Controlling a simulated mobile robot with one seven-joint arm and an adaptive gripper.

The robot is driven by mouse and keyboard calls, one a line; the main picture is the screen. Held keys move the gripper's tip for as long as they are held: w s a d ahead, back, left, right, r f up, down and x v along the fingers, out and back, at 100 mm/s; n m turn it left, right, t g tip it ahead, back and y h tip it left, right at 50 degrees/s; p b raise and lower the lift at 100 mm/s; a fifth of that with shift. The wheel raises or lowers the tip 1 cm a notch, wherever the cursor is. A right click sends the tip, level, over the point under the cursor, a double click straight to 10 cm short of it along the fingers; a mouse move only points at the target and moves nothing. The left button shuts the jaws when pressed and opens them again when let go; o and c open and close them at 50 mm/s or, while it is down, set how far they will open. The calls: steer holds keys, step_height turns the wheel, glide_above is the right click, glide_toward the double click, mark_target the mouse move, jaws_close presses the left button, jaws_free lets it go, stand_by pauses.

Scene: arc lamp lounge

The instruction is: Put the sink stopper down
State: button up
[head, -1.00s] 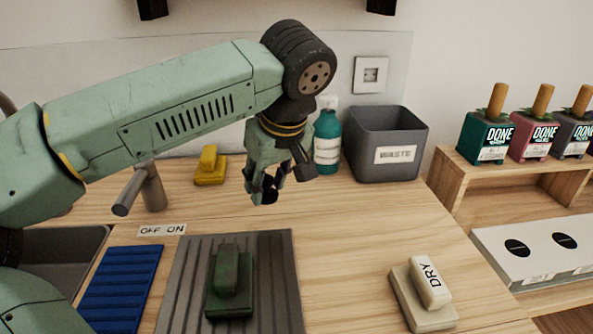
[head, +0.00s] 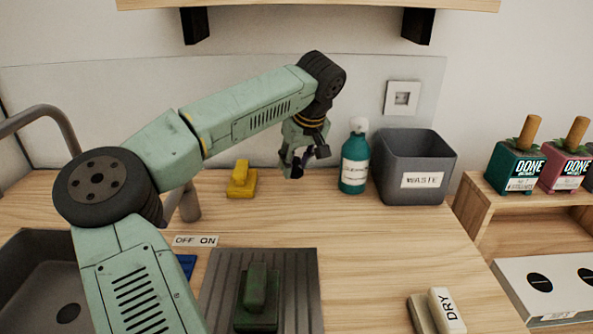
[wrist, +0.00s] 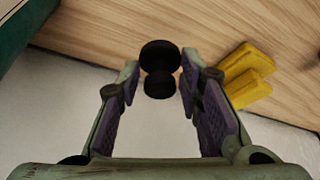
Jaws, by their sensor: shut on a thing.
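The sink stopper (wrist: 160,70) is a small black piece with two rounded ends, between my fingertips in the wrist view. My gripper (wrist: 160,82) is shut on it. In the head view my gripper (head: 298,170) hangs over the back of the wooden counter (head: 370,255), between the yellow block (head: 242,182) and the teal bottle (head: 354,170). The stopper is too small and dark there to make out clearly. I cannot tell whether it touches the counter.
The grey waste bin (head: 415,190) stands right of the bottle. The sink (head: 30,290) is at the left, partly behind my arm. A ribbed grey mat (head: 300,290) holds a green block (head: 257,298). A "DRY" block (head: 446,312) is front right. Mid-counter is clear.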

mark_target(298, 169)
steer(key=shift+f+p, duration=0.45)
steer(key=shift+f, duration=1.35)
steer(key=shift+f, duration=0.15)
steer(key=o, duration=1.1)
steer(key=shift+o, duration=0.2)
steer(key=b+v, duration=0.2)
steer(key=v, duration=1)
steer(key=shift+r, duration=0.25)
steer(key=shift+w+d, duration=0.1)
